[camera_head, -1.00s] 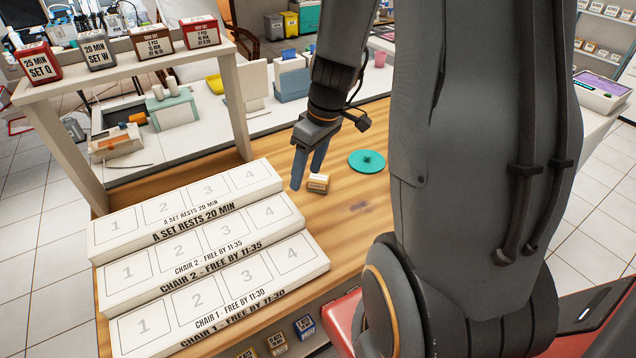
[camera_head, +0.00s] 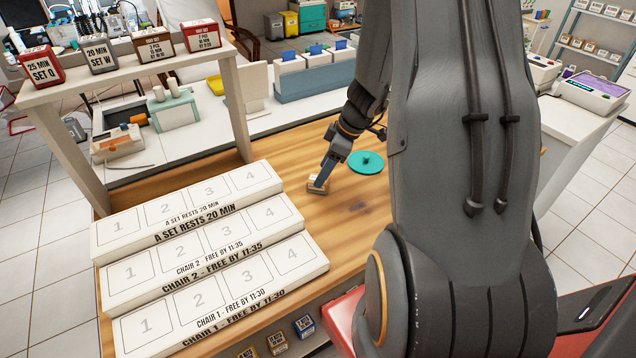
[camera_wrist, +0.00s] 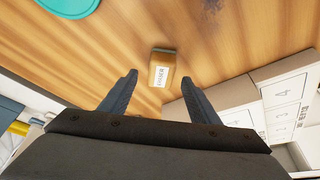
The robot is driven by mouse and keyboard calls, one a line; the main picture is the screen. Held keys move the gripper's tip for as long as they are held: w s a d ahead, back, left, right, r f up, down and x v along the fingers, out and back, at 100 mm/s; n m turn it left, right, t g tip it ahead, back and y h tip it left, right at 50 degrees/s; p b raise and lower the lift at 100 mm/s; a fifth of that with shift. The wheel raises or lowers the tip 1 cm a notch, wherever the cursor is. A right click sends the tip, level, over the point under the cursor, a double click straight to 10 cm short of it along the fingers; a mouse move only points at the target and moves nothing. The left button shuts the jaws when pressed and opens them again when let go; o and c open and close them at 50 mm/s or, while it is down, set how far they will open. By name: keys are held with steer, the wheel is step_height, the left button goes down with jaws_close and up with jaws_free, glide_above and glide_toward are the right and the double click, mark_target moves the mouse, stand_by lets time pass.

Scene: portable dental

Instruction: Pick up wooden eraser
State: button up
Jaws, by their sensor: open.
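The wooden eraser (camera_head: 317,188) is a small tan block with a white label, lying on the wooden table. In the wrist view the eraser (camera_wrist: 162,69) lies just beyond the fingertips, near the middle and a little right of the midline between them. My gripper (camera_head: 322,183) is open and empty. It points down at the eraser, and its fingers hide part of it in the head view.
A teal round lid (camera_head: 366,162) lies on the table behind and right of the eraser. White stepped trays with numbered squares (camera_head: 215,255) stand at the left. A white shelf with labelled boxes (camera_head: 150,75) rises behind them. Bare wood lies right of the eraser.

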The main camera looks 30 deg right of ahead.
steer(key=shift+p+x, duration=0.8)
steer(key=shift+x, duration=1.35)
steer(key=shift+s+a, duration=0.1)
steer(key=c, duration=1.2)
steer(key=shift+c, duration=0.2)
step_height(320, 180, up, 10)
steer(key=shift+f+b, duration=0.1)
steer(key=shift+b, duration=1)
